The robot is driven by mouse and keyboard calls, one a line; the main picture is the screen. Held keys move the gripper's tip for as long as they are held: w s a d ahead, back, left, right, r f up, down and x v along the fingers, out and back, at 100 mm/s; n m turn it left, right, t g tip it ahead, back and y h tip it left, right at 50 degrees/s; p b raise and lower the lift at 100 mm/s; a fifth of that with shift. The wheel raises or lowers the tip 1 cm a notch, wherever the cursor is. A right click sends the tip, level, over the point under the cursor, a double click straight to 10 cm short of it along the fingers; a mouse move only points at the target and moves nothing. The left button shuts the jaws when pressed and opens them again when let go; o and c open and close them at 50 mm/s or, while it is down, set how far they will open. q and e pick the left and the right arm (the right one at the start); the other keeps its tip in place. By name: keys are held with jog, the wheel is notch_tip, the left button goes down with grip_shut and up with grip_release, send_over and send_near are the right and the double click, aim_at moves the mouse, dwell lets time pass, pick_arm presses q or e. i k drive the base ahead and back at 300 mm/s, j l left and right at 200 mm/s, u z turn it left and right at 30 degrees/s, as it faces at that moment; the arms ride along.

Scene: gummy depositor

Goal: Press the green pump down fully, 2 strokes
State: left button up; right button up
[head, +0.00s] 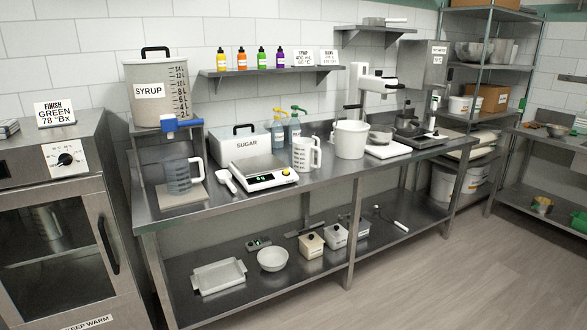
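Two pump bottles stand side by side at the back of the steel counter, behind the scale. The right bottle (294,128) has a green pump head (298,110), which stands raised. The left bottle (277,136) has a yellow pump head (280,113). The white measuring jug and the scale stand in front of the bottles, with the jug close to the right bottle's lower part. Neither of my grippers is in view.
A sugar box (232,146), a scale (264,179), a white jug (306,154) and a white bucket (350,139) crowd the counter (230,205). The syrup tank (157,88) stands left above a clear jug (179,176). Open floor lies in front.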

aim_at(295, 108)
jog(key=i, duration=1.95)
